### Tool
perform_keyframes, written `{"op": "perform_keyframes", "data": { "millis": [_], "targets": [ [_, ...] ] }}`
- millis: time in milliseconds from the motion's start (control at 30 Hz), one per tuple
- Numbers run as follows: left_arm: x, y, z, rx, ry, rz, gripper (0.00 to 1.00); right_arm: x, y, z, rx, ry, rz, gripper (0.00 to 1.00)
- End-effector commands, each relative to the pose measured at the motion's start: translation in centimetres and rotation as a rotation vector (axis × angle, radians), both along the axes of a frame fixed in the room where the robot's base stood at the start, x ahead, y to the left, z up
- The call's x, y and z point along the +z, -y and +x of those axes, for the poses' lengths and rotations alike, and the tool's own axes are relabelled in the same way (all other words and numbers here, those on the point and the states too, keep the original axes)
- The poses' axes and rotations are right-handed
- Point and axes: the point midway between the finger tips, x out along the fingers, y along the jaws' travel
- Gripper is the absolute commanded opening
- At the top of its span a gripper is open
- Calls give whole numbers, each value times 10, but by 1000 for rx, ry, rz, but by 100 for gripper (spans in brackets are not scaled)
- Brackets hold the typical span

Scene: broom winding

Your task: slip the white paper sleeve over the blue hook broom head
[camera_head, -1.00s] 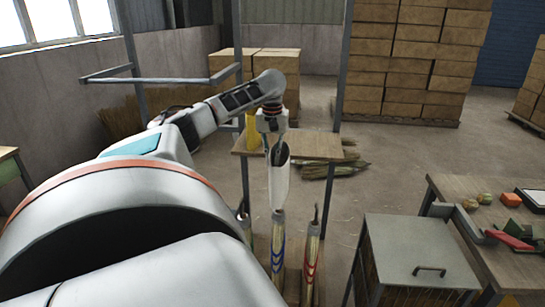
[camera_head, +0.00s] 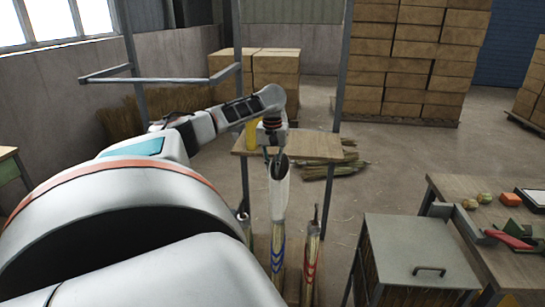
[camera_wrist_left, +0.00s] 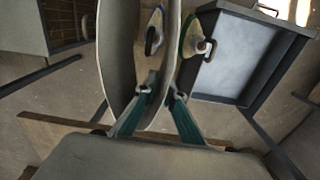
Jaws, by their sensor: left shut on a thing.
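My left gripper (camera_head: 272,143) points down and is shut on the upper edge of the white paper sleeve (camera_head: 279,192). In the left wrist view its teal fingers (camera_wrist_left: 158,97) pinch the sleeve's pale wall (camera_wrist_left: 117,60). The sleeve hangs upright, in line with the blue-striped broom (camera_head: 278,248). Its lower end overlaps the top of that broom; I cannot tell whether it is around the head or in front of it. The hook is hidden in the head view. A red-striped broom (camera_head: 311,258) stands just to the right. My right gripper is not in view.
A wooden shelf (camera_head: 310,147) stands behind the gripper, with a yellow object (camera_head: 251,135) on it. A metal box with a handle (camera_head: 415,250) stands right of the brooms, beside a workbench (camera_head: 470,187). Open floor lies between shelf and workbench.

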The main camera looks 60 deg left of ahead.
Motion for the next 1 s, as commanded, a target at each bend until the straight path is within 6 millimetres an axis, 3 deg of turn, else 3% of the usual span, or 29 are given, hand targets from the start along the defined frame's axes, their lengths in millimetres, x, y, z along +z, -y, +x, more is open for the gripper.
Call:
{"op": "perform_keyframes", "data": {
  "millis": [500, 1000],
  "targets": [
    [-23, 1, 0, 0, -1, 0, 0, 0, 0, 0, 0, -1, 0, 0],
    [-26, 0, 0, -1, 0, 0, 0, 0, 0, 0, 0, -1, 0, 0]
  ]
}}
